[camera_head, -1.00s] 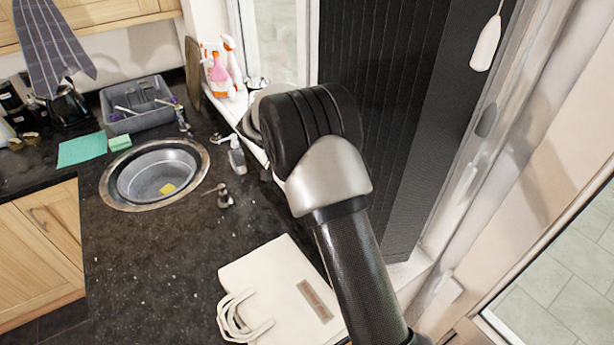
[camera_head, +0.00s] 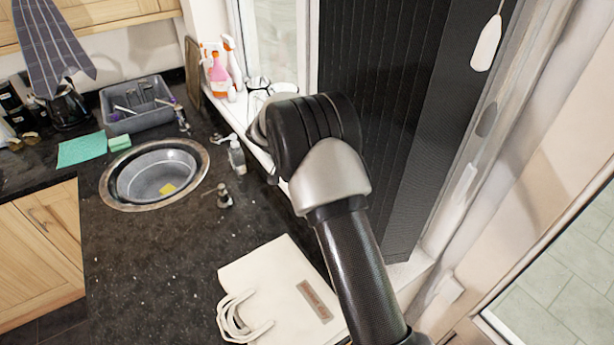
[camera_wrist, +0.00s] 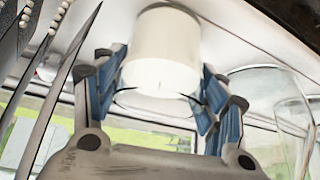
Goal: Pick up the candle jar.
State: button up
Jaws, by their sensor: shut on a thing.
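The candle jar (camera_wrist: 160,48) shows in the wrist view as a clear glass with a white, cylindrical candle body, between the fingers of my gripper (camera_wrist: 163,84). The blue-padded fingers are shut on it, one on each side. Its lower glass rim shows between the fingertips. In the head view my arm's black and silver joint hides my gripper, and I cannot make out the jar there.
Clear glasses (camera_wrist: 268,115) stand close at the right in the wrist view. In the head view, spray bottles (camera_head: 220,75) stand on the white sill, with a soap bottle (camera_head: 236,155), sink (camera_head: 107,190) and cream bag (camera_head: 262,275) on the dark worktop.

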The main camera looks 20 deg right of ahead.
jog(key=shift+r, duration=0.1)
jog(key=shift+c, duration=0.5)
jog(key=shift+a+r, duration=0.2)
jog(key=shift+r, duration=0.3)
jog(key=r, duration=0.6)
jog(key=shift+a, duration=0.35)
jog(key=s+a, duration=0.2)
jog(key=a, duration=0.7)
jog(key=s+a, duration=0.1)
jog(key=a, duration=0.8)
jog(key=shift+s+a, duration=0.35)
jog(key=shift+s, duration=0.05)
